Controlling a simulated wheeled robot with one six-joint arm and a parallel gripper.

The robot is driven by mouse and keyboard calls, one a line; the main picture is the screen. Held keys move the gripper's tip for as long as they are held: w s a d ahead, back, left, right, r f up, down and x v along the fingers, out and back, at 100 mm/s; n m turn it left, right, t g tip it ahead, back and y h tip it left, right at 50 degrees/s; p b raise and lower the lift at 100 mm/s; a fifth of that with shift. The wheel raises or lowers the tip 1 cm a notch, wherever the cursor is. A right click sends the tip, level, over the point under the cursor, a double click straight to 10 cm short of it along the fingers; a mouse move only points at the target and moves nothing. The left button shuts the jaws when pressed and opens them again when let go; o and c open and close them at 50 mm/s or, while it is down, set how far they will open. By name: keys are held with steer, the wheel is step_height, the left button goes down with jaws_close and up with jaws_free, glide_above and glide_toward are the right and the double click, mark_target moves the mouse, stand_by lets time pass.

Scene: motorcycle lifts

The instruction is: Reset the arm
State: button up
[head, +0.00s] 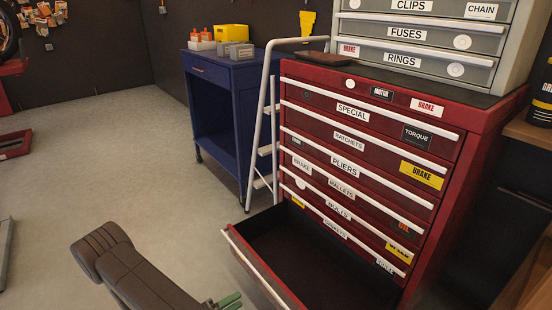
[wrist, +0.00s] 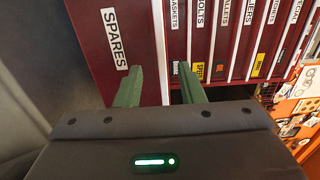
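My arm (head: 125,270) reaches in from the bottom of the head view. The green fingers of my gripper (head: 230,301) show at the lower edge, just in front of the pulled-out bottom drawer (head: 310,265). In the wrist view my gripper (wrist: 158,76) has its two green fingers apart. The white handle strip (wrist: 158,50) of the drawer labelled SPARES (wrist: 114,38) shows in the gap between them. I cannot tell whether a finger touches the drawer. Nothing is held in the gripper.
The red tool chest (head: 365,140) has its other drawers shut; a grey drawer unit (head: 420,37) stands on top. A white stepladder (head: 263,120) and a blue cart (head: 222,90) stand behind. The floor (head: 130,160) to the left is largely clear.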

steer(key=b+x, duration=0.2)
steer(key=x, duration=0.8)
steer(key=shift+w+d, duration=0.25)
